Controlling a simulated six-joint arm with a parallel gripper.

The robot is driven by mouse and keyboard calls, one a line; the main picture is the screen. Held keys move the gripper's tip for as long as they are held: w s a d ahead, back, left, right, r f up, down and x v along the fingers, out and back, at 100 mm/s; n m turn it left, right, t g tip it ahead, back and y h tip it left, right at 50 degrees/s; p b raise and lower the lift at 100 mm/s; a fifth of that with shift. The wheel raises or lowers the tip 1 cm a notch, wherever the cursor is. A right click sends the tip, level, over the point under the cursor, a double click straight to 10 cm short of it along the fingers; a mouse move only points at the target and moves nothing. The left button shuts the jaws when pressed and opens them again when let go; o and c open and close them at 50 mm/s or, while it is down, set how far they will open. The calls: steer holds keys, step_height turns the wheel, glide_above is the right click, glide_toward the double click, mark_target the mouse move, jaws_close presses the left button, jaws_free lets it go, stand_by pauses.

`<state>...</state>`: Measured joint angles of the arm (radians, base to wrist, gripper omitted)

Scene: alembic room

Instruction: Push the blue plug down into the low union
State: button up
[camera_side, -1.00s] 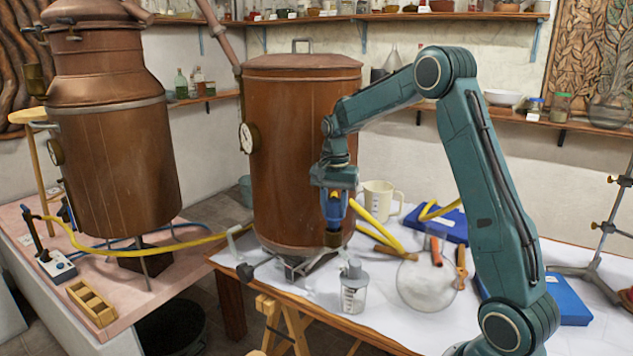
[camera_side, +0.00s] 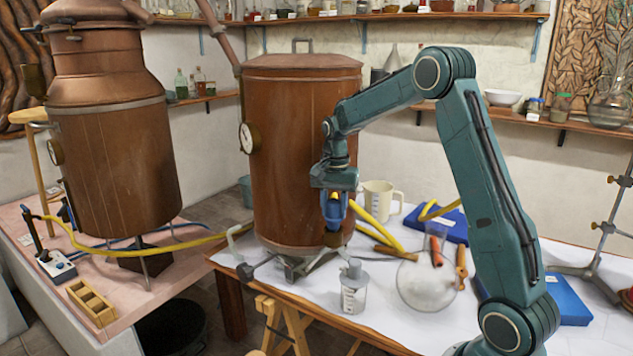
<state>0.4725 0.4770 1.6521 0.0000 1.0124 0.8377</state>
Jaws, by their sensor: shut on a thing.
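My gripper (camera_side: 334,222) points down in front of the lower right side of the copper vessel (camera_side: 292,150). It is shut on the blue plug (camera_side: 333,208), whose blue body shows between and below the jaws. A dark brass-coloured fitting, which looks like the low union (camera_side: 333,239), sits right below the plug at the vessel's foot. The plug's lower end meets or nearly meets this fitting; I cannot tell how deep it sits. A yellow hose (camera_side: 373,226) runs from beside the gripper towards the right.
A white jug (camera_side: 379,200), a round glass flask (camera_side: 427,284) and a blue case (camera_side: 436,223) are to the right. A copper still (camera_side: 115,140) stands at the left.

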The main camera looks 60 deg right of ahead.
steer(key=shift+f, duration=1.45)
stand_by(3.9)
steer(key=o, duration=1.1)
steer(key=shift+r, duration=0.45)
steer(key=shift+r, duration=0.7)
steer(key=shift+r, duration=0.35)
steer(key=shift+r, duration=0.7)
